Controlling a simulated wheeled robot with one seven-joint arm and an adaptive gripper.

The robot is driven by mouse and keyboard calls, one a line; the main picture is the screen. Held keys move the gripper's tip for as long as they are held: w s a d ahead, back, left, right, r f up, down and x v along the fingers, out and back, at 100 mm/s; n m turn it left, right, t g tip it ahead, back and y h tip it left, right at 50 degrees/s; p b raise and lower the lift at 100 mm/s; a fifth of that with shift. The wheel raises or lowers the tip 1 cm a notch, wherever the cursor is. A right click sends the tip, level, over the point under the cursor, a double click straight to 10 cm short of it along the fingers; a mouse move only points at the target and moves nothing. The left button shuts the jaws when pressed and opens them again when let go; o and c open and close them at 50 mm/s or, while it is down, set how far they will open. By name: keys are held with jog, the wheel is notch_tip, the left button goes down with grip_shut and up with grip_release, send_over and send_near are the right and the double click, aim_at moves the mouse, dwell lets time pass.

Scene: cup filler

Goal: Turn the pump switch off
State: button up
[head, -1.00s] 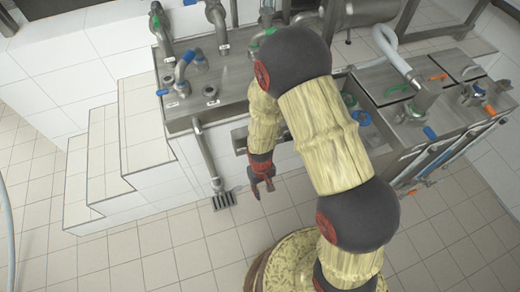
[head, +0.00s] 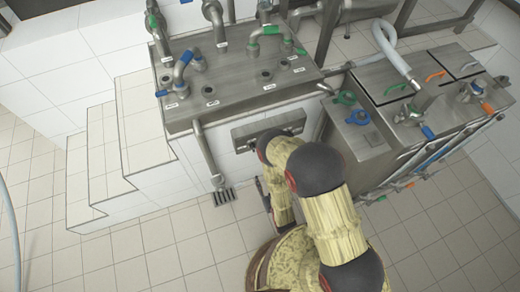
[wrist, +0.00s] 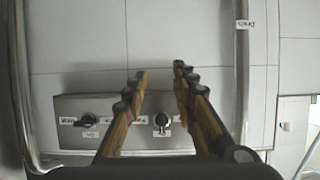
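A grey switch panel (head: 268,127) is fixed to the front of the white tiled block in the head view, partly behind my arm. In the wrist view the panel (wrist: 75,105) carries a left black knob (wrist: 90,122) and a right knob (wrist: 161,121), each with small labels. I cannot read the labels, so I cannot tell which knob is the pump switch. My gripper (wrist: 160,72) is open and empty, its two fingers spread. In the picture the right knob lies between the fingers, the left knob outside them. Contact with the panel cannot be told.
Metal pipes run down the wall left of the panel (head: 206,155) and right of it (wrist: 242,75). A steel counter with valves (head: 235,80) lies above. A steel tank unit with coloured handles (head: 400,110) stands at right. Tiled floor (head: 170,245) is free at left.

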jog(key=w+r+t+y, duration=0.1)
jog(key=w+r+t, duration=0.3)
jog(key=r, duration=0.6)
jog(key=a+b+x, duration=0.1)
jog(key=x, duration=0.6)
jog(key=shift+r+t+b, duration=0.25)
jog(key=shift+t+b, duration=0.05)
jog(key=shift+b, duration=0.1)
jog(key=shift+c, duration=0.8)
grip_shut()
